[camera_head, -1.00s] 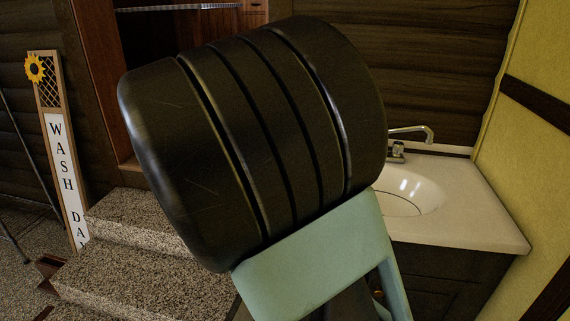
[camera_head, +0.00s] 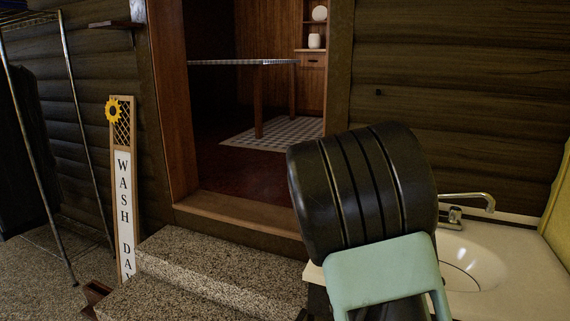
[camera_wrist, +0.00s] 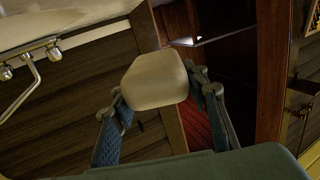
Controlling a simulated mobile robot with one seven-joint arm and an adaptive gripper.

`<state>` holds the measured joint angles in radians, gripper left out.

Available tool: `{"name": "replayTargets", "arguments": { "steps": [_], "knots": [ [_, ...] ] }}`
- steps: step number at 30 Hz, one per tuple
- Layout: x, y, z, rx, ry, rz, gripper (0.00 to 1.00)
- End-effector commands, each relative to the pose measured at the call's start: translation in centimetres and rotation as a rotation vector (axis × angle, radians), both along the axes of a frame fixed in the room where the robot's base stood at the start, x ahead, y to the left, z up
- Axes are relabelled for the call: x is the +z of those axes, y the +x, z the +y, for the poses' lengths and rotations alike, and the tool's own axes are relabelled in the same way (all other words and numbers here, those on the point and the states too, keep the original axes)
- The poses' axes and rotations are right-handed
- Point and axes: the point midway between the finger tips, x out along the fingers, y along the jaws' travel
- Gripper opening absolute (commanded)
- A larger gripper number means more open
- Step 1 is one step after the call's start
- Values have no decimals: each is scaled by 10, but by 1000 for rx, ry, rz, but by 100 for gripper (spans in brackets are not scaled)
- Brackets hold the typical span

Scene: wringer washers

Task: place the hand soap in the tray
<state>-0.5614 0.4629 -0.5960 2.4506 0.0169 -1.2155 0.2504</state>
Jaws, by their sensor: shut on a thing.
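In the wrist view, my gripper (camera_wrist: 160,92) is shut on a beige, rounded block (camera_wrist: 154,82), which I take to be the hand soap. One finger is on each side of it, and it is held up in the air. In the head view, my dark arm end hides the gripper's fingers and the soap. I cannot make out a tray in either view.
A white sink counter (camera_head: 534,265) with a basin and a metal faucet (camera_head: 468,199) is at the right. Granite steps (camera_head: 205,262) lead to an open doorway with a table (camera_head: 258,98) beyond. A "Wash Day" sign (camera_head: 124,190) and metal rack stand left.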

Motion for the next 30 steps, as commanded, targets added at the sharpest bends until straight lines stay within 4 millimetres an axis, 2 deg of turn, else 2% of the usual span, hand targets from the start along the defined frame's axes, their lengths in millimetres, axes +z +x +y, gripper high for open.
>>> {"name": "replayTargets", "arguments": {
  "steps": [1,3,30],
  "knots": [
    [1,1,-3,16,-1,0,14],
    [25,1,0,16,1,-4,14],
    [196,1,0,14,-1,-2,14]
  ]
}}
